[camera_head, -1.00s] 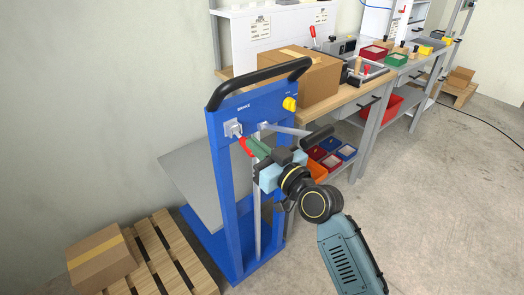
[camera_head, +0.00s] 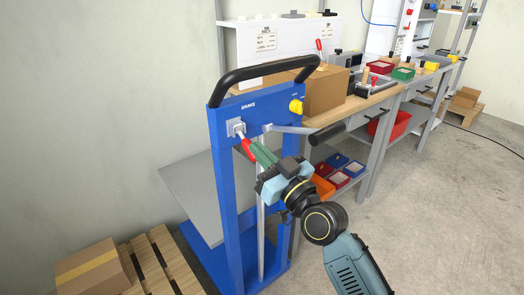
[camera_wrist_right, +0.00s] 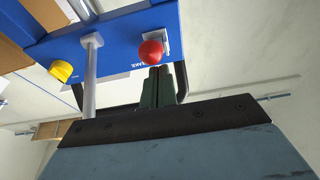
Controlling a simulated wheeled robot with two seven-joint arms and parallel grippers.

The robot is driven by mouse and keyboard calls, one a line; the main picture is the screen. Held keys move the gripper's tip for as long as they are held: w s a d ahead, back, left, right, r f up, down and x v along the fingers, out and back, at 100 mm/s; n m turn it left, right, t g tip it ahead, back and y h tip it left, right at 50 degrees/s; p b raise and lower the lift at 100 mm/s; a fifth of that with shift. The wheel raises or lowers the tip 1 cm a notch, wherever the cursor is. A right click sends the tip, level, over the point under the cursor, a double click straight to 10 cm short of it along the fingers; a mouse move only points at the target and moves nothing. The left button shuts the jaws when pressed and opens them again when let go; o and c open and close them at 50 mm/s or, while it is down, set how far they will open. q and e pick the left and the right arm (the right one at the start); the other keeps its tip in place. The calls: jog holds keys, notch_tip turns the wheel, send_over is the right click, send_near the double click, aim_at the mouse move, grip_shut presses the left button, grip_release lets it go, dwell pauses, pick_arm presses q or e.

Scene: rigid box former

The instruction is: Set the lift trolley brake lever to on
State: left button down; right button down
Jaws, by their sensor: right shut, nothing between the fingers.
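The blue lift trolley (camera_head: 222,190) stands upright, with a black push handle (camera_head: 265,73) on top. Its brake lever (camera_head: 247,149) has a red grip and comes out of a grey bracket (camera_head: 236,128) beside the BRAKE label, slanting down and to the right. In the right wrist view the lever's round red end (camera_wrist_right: 151,50) points toward the camera. My right gripper (camera_head: 262,153) has green fingers, shut and empty, close beside the red grip. The fingers (camera_wrist_right: 157,85) also show just below the red end; whether they touch it I cannot tell. My left gripper is not in view.
A yellow knob (camera_head: 296,106) and a grey arm with a black grip (camera_head: 327,133) stick out on the panel's right. A workbench (camera_head: 330,116) with a cardboard box (camera_head: 325,92) stands behind. A carton on a pallet (camera_head: 160,265) lies at the lower left. Floor on the right is clear.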

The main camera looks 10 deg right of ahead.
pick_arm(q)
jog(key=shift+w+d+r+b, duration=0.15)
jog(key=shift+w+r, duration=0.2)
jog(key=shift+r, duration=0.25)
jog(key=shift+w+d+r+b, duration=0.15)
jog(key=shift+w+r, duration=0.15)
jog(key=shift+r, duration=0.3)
pick_arm(e)
jog(key=shift+f, duration=0.1)
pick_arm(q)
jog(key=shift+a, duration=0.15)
